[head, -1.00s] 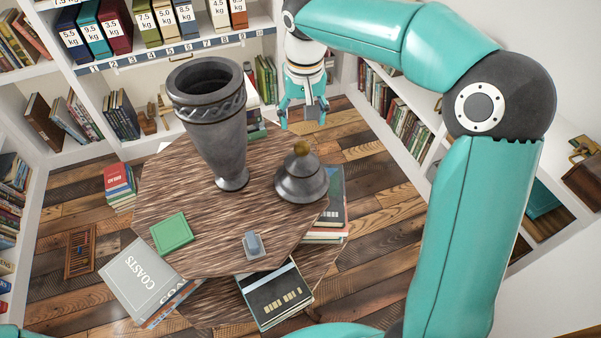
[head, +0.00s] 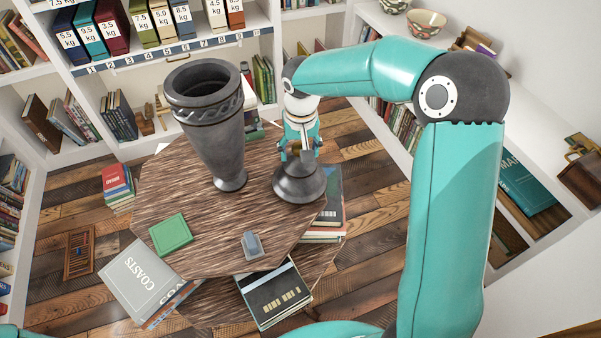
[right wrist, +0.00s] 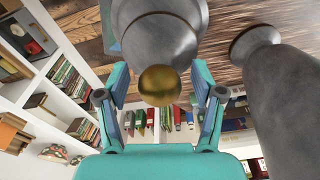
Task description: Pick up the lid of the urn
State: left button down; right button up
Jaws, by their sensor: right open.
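The urn's lid (head: 299,184) is a dark grey dome standing on the wooden table, right of the tall grey urn (head: 218,140). The urn stands upright and its mouth is uncovered. My right gripper (head: 299,153) is right at the top of the lid and hides the knob in the head view. In the right wrist view the gripper (right wrist: 160,75) is open, with a finger on either side of the lid's gold knob (right wrist: 159,87); I see a gap on both sides. The lid's grey body (right wrist: 158,42) and the urn (right wrist: 280,95) also show there. My left gripper is out of view.
The table (head: 180,205) also holds a green square (head: 171,233) and a small grey-blue object (head: 252,244). Books lie below its near edge, including a black one (head: 274,296). Bookshelves stand behind and to the right.

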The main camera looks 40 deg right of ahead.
grip_shut()
jog(key=shift+r, duration=0.1)
jog(key=shift+r, duration=0.1)
dwell(0.5)
